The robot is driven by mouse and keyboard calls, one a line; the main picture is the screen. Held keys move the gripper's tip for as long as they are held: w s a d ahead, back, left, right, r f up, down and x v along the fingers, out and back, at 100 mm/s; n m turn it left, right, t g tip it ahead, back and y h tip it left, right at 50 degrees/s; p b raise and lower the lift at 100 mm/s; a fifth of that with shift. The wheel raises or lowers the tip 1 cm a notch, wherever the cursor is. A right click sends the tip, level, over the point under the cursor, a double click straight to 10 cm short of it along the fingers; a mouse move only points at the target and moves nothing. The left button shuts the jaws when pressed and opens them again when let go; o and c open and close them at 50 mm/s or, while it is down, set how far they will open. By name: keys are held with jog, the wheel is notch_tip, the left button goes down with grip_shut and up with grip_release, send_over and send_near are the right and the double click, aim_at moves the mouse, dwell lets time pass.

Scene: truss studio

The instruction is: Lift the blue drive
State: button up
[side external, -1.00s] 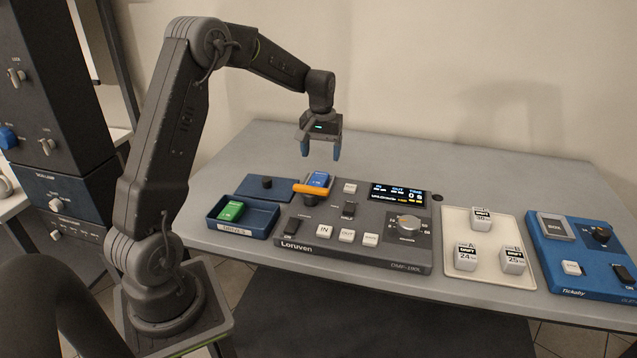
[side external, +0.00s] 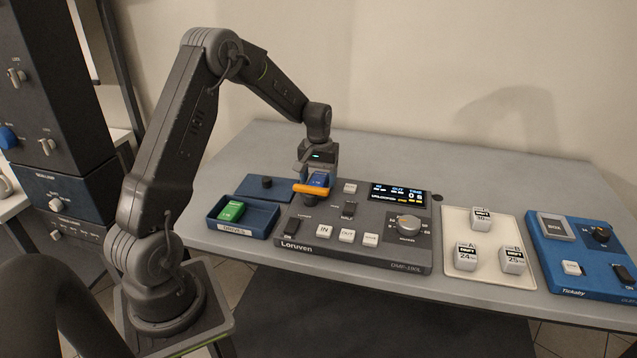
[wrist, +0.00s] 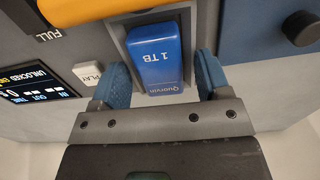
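The blue drive (side external: 318,180) stands in the slot of the grey Loruven console (side external: 400,257), behind an orange bar (side external: 311,189). In the wrist view the blue drive (wrist: 156,58), marked 1 TB, sits between the two blue fingertips. My gripper (wrist: 155,82) is open, with a finger on each side of the drive and a visible gap on at least the left side. In the side view my gripper (side external: 318,172) is down at the drive, and its fingers are hard to make out there.
A blue tray (side external: 262,220) with a green drive (side external: 231,211) lies left of the console. The console's screen (side external: 398,194) reads unlocked. A white tray (side external: 455,268) with 3 white blocks and a blue device (side external: 565,262) stand to the right. Space above the console is clear.

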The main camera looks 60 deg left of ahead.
jog(key=c, duration=1)
jog(key=shift+o, duration=0.2)
jog(key=shift+r, duration=0.15)
